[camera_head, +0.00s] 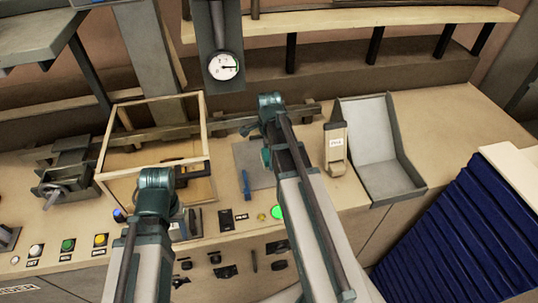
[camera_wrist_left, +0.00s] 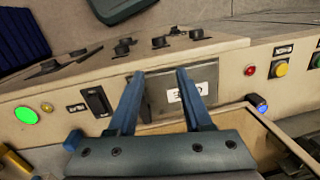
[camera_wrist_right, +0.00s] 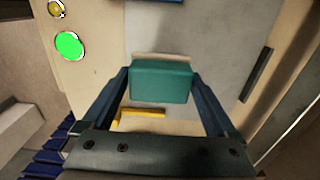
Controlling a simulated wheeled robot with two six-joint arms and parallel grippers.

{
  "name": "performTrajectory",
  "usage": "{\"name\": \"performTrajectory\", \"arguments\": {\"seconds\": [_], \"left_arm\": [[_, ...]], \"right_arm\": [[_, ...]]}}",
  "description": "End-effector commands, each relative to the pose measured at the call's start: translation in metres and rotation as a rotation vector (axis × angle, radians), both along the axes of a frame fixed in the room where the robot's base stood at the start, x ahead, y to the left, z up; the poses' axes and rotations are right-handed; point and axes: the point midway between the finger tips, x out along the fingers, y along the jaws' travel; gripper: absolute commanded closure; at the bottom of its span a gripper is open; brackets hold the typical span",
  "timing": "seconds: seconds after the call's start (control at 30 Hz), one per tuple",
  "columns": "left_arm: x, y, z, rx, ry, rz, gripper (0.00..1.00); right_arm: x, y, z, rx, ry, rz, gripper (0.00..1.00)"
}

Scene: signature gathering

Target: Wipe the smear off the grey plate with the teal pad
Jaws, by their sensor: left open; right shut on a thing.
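The teal pad (camera_wrist_right: 161,82) is gripped between the fingers of my right gripper (camera_wrist_right: 160,78) in the right wrist view. It shows partly beside my right arm in the head view (camera_head: 266,157). The grey plate (camera_wrist_right: 215,40) lies below and around the pad; part of it shows in the head view (camera_head: 243,158). I cannot tell whether the pad touches the plate. No smear is discernible; my arm and the pad hide part of the plate. My left gripper (camera_wrist_left: 158,74) is open and empty, in front of a grey labelled box (camera_wrist_left: 180,92).
A lit green button (camera_head: 277,212) is near the plate's front. A labelled tan block (camera_head: 336,148) and grey tray (camera_head: 375,150) stand right. A wooden frame (camera_head: 206,130) stands left. A gauge (camera_head: 223,67) hangs behind.

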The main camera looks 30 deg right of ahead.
Motion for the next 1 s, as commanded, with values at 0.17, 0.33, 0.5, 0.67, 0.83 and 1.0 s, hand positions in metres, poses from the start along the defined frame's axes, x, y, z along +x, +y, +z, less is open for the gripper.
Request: {"name": "performTrajectory", "arguments": {"seconds": [0.17,0.33,0.5,0.67,0.83,1.0], "left_arm": [[0.000,0.000,0.002,0.000,0.000,0.000,0.50],[0.000,0.000,0.015,0.000,0.000,0.000,0.50],[0.000,0.000,0.030,0.000,0.000,0.000,0.50],[0.000,0.000,0.030,0.000,0.000,0.000,0.50],[0.000,0.000,0.030,0.000,0.000,0.000,0.50],[0.000,0.000,0.030,0.000,0.000,0.000,0.50]], "right_arm": [[0.000,0.000,0.002,0.000,0.000,0.000,0.68],[0.000,0.000,0.016,0.000,0.000,0.000,0.68],[0.000,0.000,0.030,0.000,0.000,0.000,0.68],[0.000,0.000,0.030,0.000,0.000,0.000,0.68],[0.000,0.000,0.030,0.000,0.000,0.000,0.68],[0.000,0.000,0.030,0.000,0.000,0.000,0.68]]}}
